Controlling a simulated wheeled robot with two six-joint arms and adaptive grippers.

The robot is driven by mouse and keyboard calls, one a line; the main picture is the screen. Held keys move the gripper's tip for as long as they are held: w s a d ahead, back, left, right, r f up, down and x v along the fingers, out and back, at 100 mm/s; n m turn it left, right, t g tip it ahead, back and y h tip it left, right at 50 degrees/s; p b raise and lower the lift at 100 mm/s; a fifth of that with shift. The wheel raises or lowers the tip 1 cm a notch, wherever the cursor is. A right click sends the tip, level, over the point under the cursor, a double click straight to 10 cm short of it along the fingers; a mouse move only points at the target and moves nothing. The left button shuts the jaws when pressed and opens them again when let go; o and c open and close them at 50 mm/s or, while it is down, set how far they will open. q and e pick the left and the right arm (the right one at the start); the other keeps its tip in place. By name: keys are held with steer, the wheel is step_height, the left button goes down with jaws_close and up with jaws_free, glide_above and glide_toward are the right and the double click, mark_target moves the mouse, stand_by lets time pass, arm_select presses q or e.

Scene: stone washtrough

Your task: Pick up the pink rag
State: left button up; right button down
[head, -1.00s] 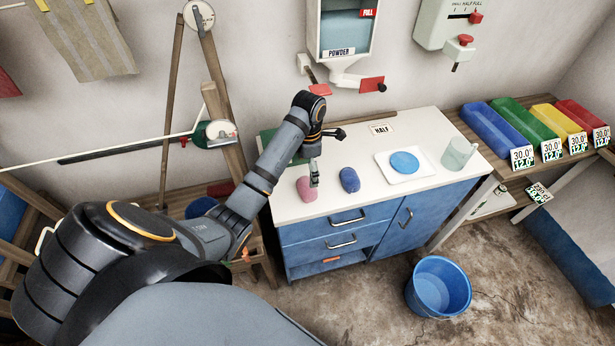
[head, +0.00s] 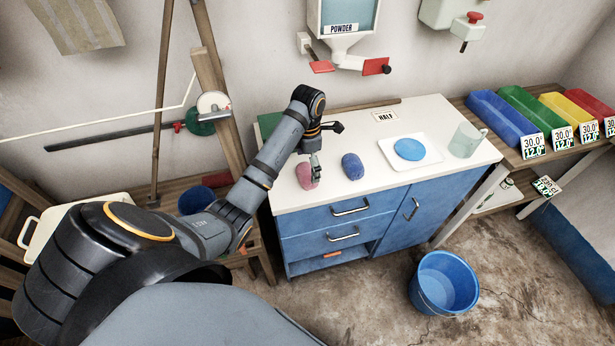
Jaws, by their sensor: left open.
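The pink rag (head: 303,176) is a small rounded bundle on the white top of the blue cabinet, near its left front. My left arm reaches over the counter from the left. My left gripper (head: 325,148) is open, with one finger pointing down at the right side of the pink rag and the other spread out to the right. That finger overlaps the rag's right edge in the picture; I cannot tell whether they touch. My right gripper is not in view.
A blue rag (head: 352,166) lies close to the right of the pink one. Further right are a white tray (head: 428,161) with a blue disc (head: 409,149) and a clear cup (head: 466,140). A powder dispenser (head: 343,48) hangs above. A blue bucket (head: 443,283) stands on the floor.

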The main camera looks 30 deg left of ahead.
mark_target(308, 169)
arm_select(q)
step_height(308, 169, down, 4)
steer(key=shift+w+a+r+b, duration=0.1)
steer(key=shift+w+b, duration=0.05)
steer(key=shift+b, duration=0.5)
steer(key=shift+r, duration=0.1)
steer(key=c, duration=1.1)
